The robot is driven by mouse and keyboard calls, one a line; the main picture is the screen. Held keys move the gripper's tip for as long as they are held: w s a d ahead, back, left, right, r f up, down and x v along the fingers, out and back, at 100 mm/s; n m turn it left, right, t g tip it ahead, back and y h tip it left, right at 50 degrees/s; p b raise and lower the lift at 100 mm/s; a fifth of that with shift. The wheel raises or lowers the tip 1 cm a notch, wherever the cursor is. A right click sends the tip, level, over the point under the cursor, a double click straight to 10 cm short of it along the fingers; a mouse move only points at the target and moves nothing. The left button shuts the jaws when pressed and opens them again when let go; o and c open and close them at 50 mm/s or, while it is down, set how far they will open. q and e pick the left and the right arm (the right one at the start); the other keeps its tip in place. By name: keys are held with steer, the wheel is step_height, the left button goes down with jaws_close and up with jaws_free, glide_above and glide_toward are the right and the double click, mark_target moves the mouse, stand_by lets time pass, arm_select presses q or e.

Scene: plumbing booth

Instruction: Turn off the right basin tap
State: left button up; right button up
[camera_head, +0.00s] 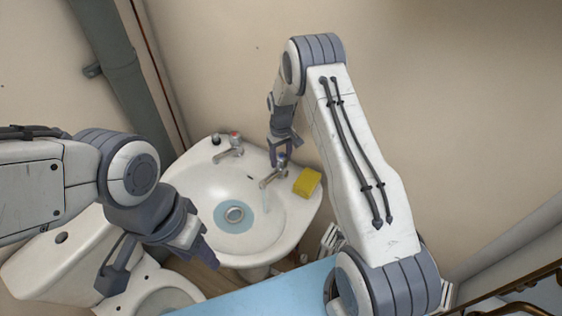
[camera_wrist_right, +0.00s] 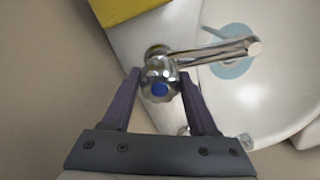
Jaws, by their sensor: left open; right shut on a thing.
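The right basin tap (camera_head: 270,179) is chrome and stands on the basin's back rim, with a faint water stream below its spout. In the right wrist view, the tap's knob (camera_wrist_right: 160,89) has a blue cap and the spout (camera_wrist_right: 222,53) points right over the bowl. My right gripper (camera_head: 281,160) is shut on the knob from above; in the wrist view its two fingers (camera_wrist_right: 160,78) sit on either side of the knob. My left gripper (camera_head: 160,270) is open and empty, in front of the basin's left side.
The white basin (camera_head: 189,184) has bluish water around its drain (camera_head: 235,214). A second tap (camera_head: 232,146) with a red cap stands to the left. A yellow sponge (camera_head: 307,182) lies right of the held tap. A toilet (camera_head: 60,265) is at lower left; a grey pipe (camera_head: 125,85) runs behind.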

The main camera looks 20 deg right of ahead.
steer(key=m+b, duration=0.1)
steer(key=m, duration=0.2)
steer(key=shift+m+b, duration=0.3)
steer(key=shift+m, duration=0.1)
steer(key=m+b, duration=0.1)
steer(key=m, duration=0.2)
steer(key=shift+m, duration=0.3)
steer(key=m+b, duration=0.1)
steer(key=m, duration=0.2)
steer(key=shift+m, duration=0.3)
steer(key=shift+a+m+b, duration=0.1)
steer(key=shift+m+b, duration=0.3)
steer(key=shift+m, duration=1.5)
steer(key=shift+r, duration=0.1)
steer(key=o, duration=1.4)
